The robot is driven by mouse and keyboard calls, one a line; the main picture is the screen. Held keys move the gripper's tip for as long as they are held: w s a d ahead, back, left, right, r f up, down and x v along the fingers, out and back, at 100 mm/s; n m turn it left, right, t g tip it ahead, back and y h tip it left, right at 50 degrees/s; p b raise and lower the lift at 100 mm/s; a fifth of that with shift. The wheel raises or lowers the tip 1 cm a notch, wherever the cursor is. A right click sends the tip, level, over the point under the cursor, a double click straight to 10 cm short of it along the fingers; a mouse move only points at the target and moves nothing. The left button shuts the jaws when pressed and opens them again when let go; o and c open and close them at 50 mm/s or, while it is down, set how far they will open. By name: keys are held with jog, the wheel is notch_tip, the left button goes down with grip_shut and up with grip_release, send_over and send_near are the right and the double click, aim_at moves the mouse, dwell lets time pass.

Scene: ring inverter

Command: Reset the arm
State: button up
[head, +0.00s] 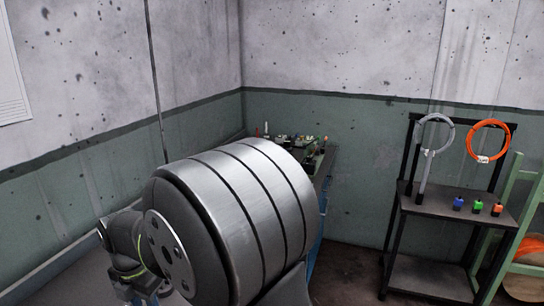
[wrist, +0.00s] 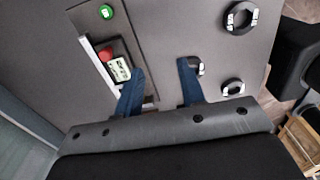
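My gripper (wrist: 159,66) shows in the wrist view with its two blue fingers apart and nothing between them. Below the fingers is a dark grey surface (wrist: 165,25). A small panel with a light display (wrist: 120,70) and a red round button (wrist: 106,54) lies at the left finger, which partly covers it. In the head view the lower left shows part of my arm, and the fingers cannot be made out there.
A green button (wrist: 106,11) and black rings with white parts (wrist: 240,18) are on the grey surface. In the head view a black stand (head: 425,205) at right holds a grey ring (head: 422,170), an orange ring (head: 472,150) and small coloured blocks (head: 458,203). A cluttered bench is partly hidden.

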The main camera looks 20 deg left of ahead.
jog(key=w+d+f, duration=0.1)
jog(key=w+d, duration=0.9)
jog(key=w, duration=0.2)
jog(key=s+a+f, duration=0.1)
jog(key=a+f, duration=0.1)
jog(key=a, duration=0.1)
jog(key=s+a+f, duration=0.2)
jog(key=a, duration=0.1)
jog(key=s+a+f, duration=0.2)
jog(key=a, duration=0.1)
